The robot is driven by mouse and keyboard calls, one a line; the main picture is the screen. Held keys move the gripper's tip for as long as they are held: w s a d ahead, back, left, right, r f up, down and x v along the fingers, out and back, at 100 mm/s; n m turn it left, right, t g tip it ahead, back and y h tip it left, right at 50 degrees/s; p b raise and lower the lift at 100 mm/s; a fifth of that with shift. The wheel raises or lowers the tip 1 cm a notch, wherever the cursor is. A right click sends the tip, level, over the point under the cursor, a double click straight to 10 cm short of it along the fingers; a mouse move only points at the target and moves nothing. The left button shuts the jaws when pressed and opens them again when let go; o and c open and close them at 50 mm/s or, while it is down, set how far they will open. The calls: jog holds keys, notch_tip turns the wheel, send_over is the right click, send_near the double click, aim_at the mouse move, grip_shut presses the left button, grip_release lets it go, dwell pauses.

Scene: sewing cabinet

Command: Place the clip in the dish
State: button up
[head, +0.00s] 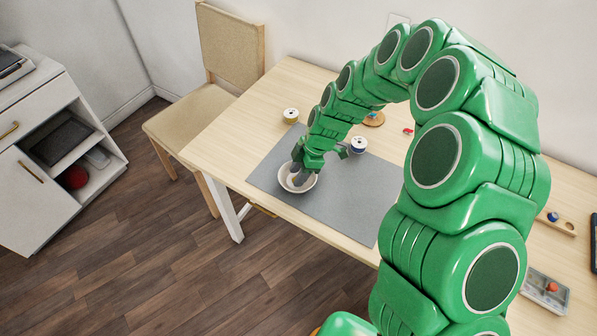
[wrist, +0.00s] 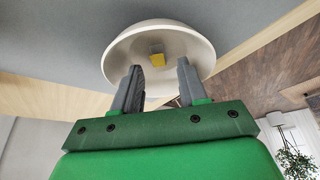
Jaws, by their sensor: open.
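A small white dish (head: 283,190) stands on the grey mat, near its left front edge. It also shows in the wrist view (wrist: 118,58). A small yellow block-like piece (wrist: 157,60) lies inside the dish, probably the clip; its exact shape is not clear. My gripper (head: 298,178) points down into the dish. In the wrist view its two grey fingers (wrist: 160,82) are apart, with a gap between them and nothing held. The yellow piece shows beyond the fingertips, and I cannot tell if either finger touches it. In the head view my fingers hide the dish's inside.
The grey mat (head: 335,208) lies on the wooden table (head: 222,150). A small red item (head: 408,131) lies farther back. A chair (head: 190,112) stands left of the table.

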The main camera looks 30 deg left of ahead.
dwell(0.3)
jog(key=shift+r, duration=3.55)
jog(key=s+d+r+m+t, duration=0.1)
jog(key=s+d+r+m, duration=0.1)
jog(key=d+r+m, duration=0.55)
jog(key=s+d+r+m, duration=0.1)
jog(key=d+r+m, duration=0.2)
jog(key=d+r, duration=0.9)
jog(key=s+d+r+m+h, duration=0.1)
jog(key=s+d+m, duration=0.7)
jog(key=d, duration=0.4)
jog(key=s+d+r+m+h, duration=0.1)
jog(key=s+d+m+h, duration=0.1)
jog(key=s+d+m, duration=0.6)
jog(key=s+d, duration=0.2)
jog(key=d, duration=0.3)
jog(key=shift+s+d, duration=0.15)
jog(key=shift+s, duration=0.2)
